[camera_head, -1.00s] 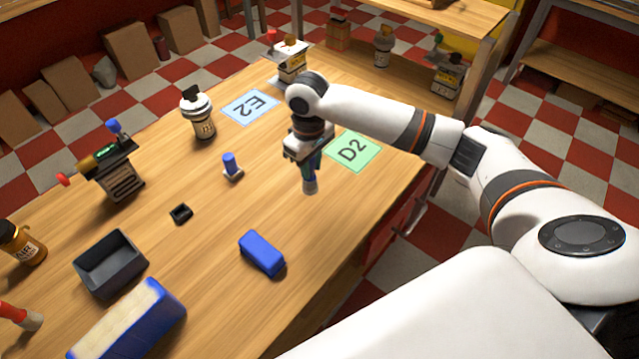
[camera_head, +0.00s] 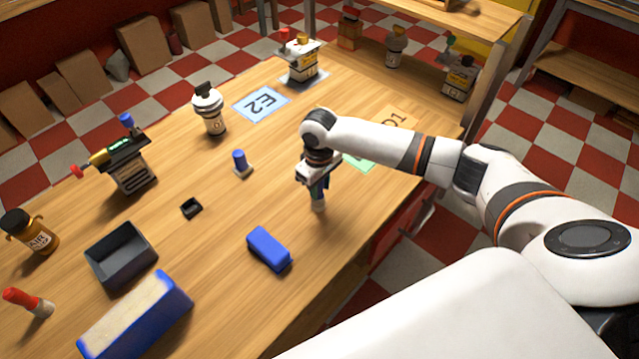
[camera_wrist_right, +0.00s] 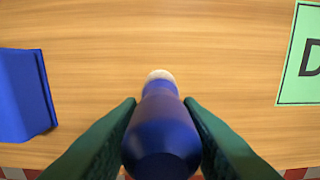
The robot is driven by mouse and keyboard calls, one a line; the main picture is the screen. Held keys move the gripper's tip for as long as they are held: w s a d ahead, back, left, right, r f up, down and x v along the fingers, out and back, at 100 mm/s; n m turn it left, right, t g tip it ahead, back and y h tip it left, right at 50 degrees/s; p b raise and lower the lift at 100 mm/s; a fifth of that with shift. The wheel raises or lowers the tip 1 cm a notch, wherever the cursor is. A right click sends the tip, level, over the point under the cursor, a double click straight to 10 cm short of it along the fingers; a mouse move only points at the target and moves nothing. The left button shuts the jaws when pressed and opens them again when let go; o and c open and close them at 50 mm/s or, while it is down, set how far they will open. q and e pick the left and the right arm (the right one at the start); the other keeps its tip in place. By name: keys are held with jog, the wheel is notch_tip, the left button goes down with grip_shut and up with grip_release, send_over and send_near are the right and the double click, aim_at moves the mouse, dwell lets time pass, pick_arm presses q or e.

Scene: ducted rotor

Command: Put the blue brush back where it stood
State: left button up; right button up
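The blue brush, a blue handle with a pale tip, is held tip down in my right gripper (camera_head: 317,188). In the right wrist view the blue handle (camera_wrist_right: 162,128) sits between the two green fingers, with the tip pointing to the wood. I cannot tell whether the tip touches the table. A green card marked D2 (camera_wrist_right: 300,65) lies to the right in the wrist view; in the head view my arm mostly hides it. My left gripper is not in view.
A blue block (camera_head: 269,249) lies in front of the brush. A small blue-topped piece (camera_head: 241,163) stands to the left.

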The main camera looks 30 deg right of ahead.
jog(key=shift+o, duration=1.3)
notch_tip(320, 180, up, 12)
jog(key=shift+r+b, duration=0.15)
jog(key=shift+b, duration=0.3)
